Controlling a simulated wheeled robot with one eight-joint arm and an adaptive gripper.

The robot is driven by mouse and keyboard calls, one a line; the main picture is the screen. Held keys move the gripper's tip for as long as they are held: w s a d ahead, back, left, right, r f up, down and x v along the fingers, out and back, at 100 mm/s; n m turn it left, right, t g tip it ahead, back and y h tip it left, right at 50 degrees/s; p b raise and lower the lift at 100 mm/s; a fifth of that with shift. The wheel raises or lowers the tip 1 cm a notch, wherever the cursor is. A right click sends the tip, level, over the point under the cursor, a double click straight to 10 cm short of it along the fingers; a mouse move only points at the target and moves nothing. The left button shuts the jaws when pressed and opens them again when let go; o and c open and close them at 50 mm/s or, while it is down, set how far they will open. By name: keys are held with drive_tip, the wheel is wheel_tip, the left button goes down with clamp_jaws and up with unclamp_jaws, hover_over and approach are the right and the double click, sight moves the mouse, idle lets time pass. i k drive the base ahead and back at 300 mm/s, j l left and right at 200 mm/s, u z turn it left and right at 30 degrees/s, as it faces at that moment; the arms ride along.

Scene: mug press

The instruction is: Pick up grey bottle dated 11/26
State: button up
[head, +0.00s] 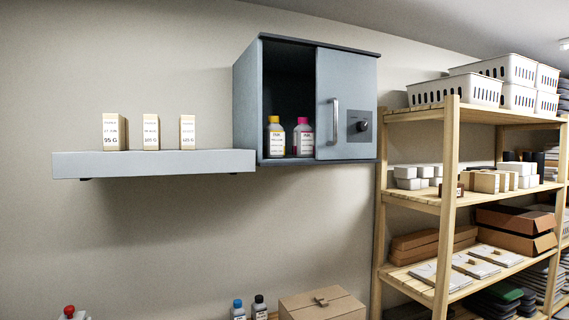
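Two bottles stand low at the bottom edge of the head view. One has a blue cap (238,304); the other has a dark grey or black cap (259,299). The frame cuts off their lower parts, and I cannot read a date on either. Two more bottles stand in the open half of the wall cabinet: one with a yellow cap (275,136) and one with a magenta cap (304,137). Their labels are too small to read for dates. My gripper is not in view.
The grey wall cabinet (346,100) has its left half open. Three labelled boxes stand on a grey shelf (150,165). A cardboard box (322,304) is right of the low bottles. A wooden rack (447,200) fills the right. A red-topped object (69,311) is cut off at lower left.

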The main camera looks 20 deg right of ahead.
sight(273, 134)
drive_tip(key=i+l, duration=0.95)
drive_tip(key=i+l+u, duration=0.05)
